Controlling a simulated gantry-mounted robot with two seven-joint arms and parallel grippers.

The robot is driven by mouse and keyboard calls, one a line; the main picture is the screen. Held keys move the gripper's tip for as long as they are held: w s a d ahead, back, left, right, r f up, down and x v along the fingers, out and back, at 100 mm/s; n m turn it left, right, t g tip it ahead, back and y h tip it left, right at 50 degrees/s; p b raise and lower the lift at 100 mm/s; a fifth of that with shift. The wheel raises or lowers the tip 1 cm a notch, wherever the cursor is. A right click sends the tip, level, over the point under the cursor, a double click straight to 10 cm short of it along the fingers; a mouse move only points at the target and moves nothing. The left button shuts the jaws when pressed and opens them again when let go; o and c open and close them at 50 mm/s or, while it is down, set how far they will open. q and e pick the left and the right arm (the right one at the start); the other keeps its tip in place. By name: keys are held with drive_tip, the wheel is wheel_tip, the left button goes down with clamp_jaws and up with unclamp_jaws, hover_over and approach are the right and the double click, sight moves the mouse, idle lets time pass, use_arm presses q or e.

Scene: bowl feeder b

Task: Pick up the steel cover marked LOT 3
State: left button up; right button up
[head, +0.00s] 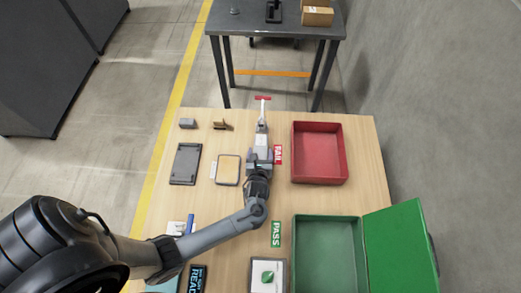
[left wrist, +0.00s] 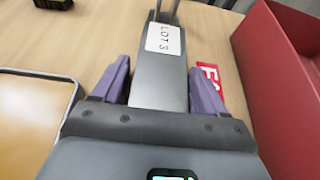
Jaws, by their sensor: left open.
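The steel cover marked LOT 3 (left wrist: 160,85) is a long grey metal piece with a white label, seen in the left wrist view. In the head view it appears to lie near the table's far edge, largely hidden by my gripper and wrist. My left gripper (left wrist: 158,72) is open, with one purple finger on each side of the cover. I cannot tell whether the fingers touch it. In the head view my left gripper (head: 261,157) points toward the far edge. My right gripper is not in view.
A red bin (head: 319,179) stands close on the right, beside the red FAIL label (head: 278,155). An orange-faced framed item (head: 228,170) and a dark tray (head: 185,164) lie left. A green open box (head: 327,219) and PASS label (head: 276,234) are nearer. A pale tool with a red end (head: 262,98) is beyond.

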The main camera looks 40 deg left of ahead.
use_arm(q)
drive_tip(key=c, duration=0.9)
drive_tip(key=shift+r, duration=0.1)
drive_tip(key=shift+c, duration=0.4)
drive_tip(key=shift+r, duration=0.1)
